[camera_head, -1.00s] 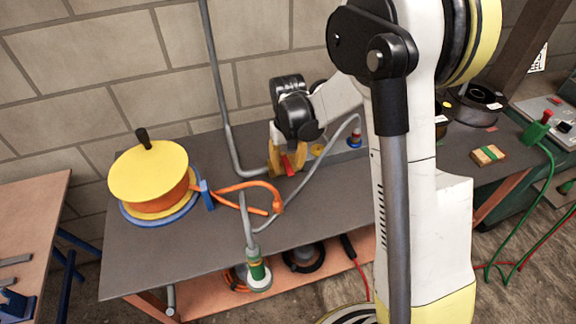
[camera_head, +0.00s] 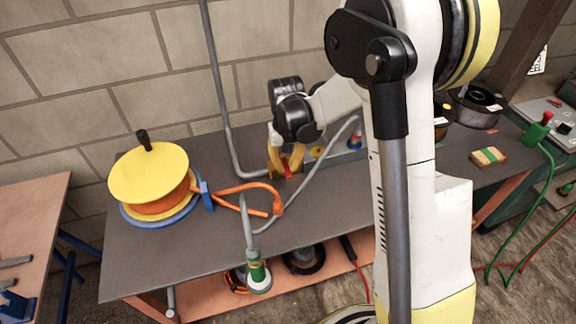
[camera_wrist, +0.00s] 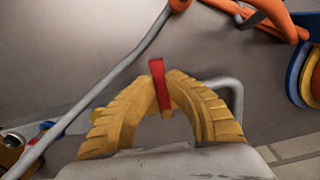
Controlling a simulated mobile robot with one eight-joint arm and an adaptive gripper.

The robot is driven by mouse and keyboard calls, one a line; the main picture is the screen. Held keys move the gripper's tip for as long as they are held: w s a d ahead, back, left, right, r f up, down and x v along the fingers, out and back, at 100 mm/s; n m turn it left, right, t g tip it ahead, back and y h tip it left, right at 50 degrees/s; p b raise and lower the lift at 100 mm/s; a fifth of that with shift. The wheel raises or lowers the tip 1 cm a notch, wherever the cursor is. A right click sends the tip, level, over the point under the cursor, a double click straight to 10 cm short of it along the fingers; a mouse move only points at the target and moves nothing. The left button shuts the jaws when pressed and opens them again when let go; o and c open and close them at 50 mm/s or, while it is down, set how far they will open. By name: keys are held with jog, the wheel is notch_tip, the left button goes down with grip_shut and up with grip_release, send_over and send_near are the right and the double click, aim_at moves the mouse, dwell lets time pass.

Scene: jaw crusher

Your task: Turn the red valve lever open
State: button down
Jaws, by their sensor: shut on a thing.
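The red valve lever (camera_wrist: 158,82) stands between the two yellow ribbed fingers of my gripper (camera_wrist: 161,90) in the wrist view. The fingertips press on it from both sides, and its red end sticks out past them. In the head view my gripper (camera_head: 287,165) is at the back of the grey bench, by the wall pipe, with a small part of the red lever (camera_head: 287,171) showing under the fingers. The valve body is mostly hidden by the fingers.
A yellow-topped reel (camera_head: 149,172) with an orange cable (camera_head: 245,187) stands on the bench at left. A grey hose (camera_head: 322,170) crosses the bench near my gripper. A wooden block with a green band (camera_head: 488,156) lies at right.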

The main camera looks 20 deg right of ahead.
jog(key=m, duration=0.1)
jog(key=a+m, duration=0.1)
jog(key=m, duration=0.1)
jog(key=a+m, duration=0.1)
jog(key=m, duration=0.1)
jog(key=shift+w+a, duration=0.15)
jog(key=shift+w, duration=0.15)
jog(key=m, duration=0.1)
jog(key=a+m, duration=0.1)
jog(key=shift+w+m, duration=0.35)
jog(key=shift+m, duration=0.05)
jog(key=m, duration=0.1)
jog(key=w+m, duration=0.1)
jog(key=shift+a+m, duration=0.35)
jog(key=shift+m, duration=0.05)
jog(key=m, duration=0.1)
jog(key=w+m, duration=0.1)
jog(key=m, duration=0.1)
jog(key=shift+w+a, duration=0.2)
jog(key=shift+a, duration=0.1)
jog(key=shift+w+a+m+p, duration=0.1)
jog(key=shift+w+m+p, duration=0.4)
jog(key=shift+m, duration=1.2)
jog(key=shift+w, duration=0.25)
jog(key=c, duration=1.3)
grip_release()
jog(key=shift+f, duration=0.1)
jog(key=shift+c, duration=0.2)
